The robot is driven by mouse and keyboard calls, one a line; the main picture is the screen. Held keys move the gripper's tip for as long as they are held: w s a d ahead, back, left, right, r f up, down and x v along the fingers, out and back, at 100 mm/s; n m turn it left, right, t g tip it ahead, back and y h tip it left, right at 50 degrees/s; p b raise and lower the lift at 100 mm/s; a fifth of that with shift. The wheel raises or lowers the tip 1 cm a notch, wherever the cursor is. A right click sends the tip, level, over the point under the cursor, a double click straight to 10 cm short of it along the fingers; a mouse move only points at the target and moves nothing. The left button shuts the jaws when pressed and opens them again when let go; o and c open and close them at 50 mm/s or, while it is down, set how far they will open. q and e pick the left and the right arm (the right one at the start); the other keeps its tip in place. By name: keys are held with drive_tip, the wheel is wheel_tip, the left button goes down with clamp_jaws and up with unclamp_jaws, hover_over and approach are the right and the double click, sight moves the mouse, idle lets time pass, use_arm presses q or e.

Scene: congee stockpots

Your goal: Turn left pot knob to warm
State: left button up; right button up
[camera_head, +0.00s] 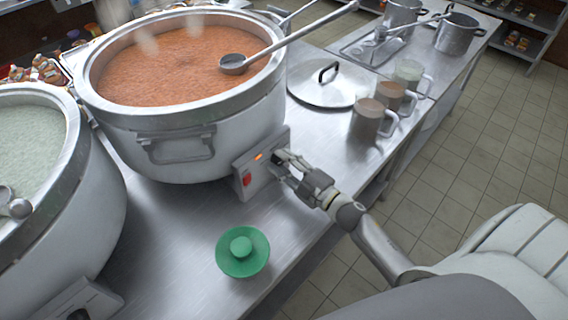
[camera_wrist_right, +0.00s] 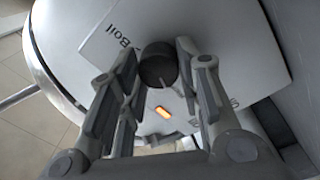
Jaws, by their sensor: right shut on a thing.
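Two big white pots show in the head view. The left pot (camera_head: 92,215) holds pale green congee, and its dark knob (camera_head: 78,315) shows partly at the bottom edge. The other pot (camera_head: 205,125) holds orange congee and has a control panel (camera_head: 246,180) with a lit orange light and a red switch. My right gripper (camera_head: 284,165) is at this second pot's panel. In the right wrist view its fingers are shut on that pot's dark round knob (camera_wrist_right: 158,64). "Boil" is printed beside the knob; other lettering is partly hidden. My left gripper is out of view.
A ladle (camera_head: 290,42) rests in the orange pot. A steel lid (camera_head: 328,88) and several mugs (camera_head: 368,118) stand to the right. Tiled floor is open beyond the counter edge.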

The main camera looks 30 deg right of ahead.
idle(0.4)
drive_tip(key=o, duration=1)
drive_tip(key=v, duration=1.2)
drive_tip(key=shift+f, duration=0.1)
